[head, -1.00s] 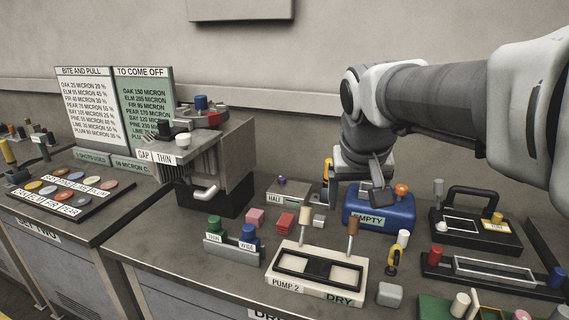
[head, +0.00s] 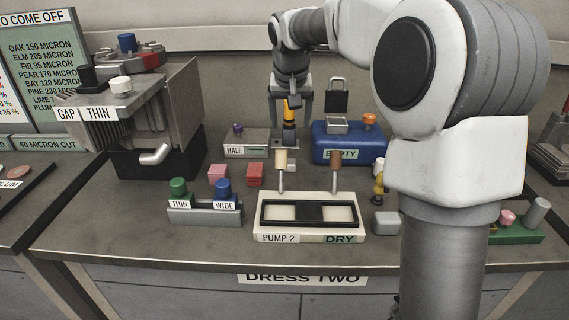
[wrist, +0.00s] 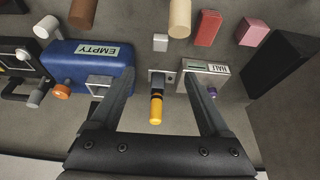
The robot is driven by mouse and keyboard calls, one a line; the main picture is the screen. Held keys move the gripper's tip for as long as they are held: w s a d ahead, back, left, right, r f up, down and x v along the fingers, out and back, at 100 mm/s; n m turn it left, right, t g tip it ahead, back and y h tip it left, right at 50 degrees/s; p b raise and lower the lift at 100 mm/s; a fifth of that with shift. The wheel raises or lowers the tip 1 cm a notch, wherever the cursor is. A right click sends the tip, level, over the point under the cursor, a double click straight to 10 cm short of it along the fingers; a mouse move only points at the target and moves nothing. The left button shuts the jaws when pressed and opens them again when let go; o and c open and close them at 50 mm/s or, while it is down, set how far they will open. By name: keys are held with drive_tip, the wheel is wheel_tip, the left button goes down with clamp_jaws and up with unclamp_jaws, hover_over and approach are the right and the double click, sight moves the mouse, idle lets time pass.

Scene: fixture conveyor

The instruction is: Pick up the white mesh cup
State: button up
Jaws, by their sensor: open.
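A plain white cylinder, which may be the white mesh cup (wrist: 46,27), shows in the wrist view near the upper left, beside the blue box. No mesh can be made out at this size. My gripper (wrist: 157,75) is open and empty, pointing down over the back of the bench. It also shows in the head view (head: 290,118). A yellow-handled tool (wrist: 156,108) appears between its fingers in the wrist view, apart from both fingers.
The blue EMPTY box (head: 346,140) and grey HALF box (head: 246,142) stand near the gripper. PUMP 2 (head: 310,216), with two upright handles, and the THIN/WIDE rack (head: 204,212) are in front. The grinding machine (head: 150,115) stands at left. The bench's front left is clear.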

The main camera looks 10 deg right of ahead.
drive_tip(key=b, duration=0.3)
hover_over(290, 162)
drive_tip(key=s, duration=0.2)
drive_tip(key=f, duration=1.1)
drive_tip(key=shift+a+f, duration=0.2)
drive_tip(key=shift+f, duration=0.1)
drive_tip(key=b+x, duration=0.2)
drive_tip(key=x, duration=0.3)
drive_tip(key=shift+f+b, duration=0.2)
drive_tip(key=shift+b, duration=0.1)
drive_tip(key=shift+r, duration=0.1)
clamp_jaws()
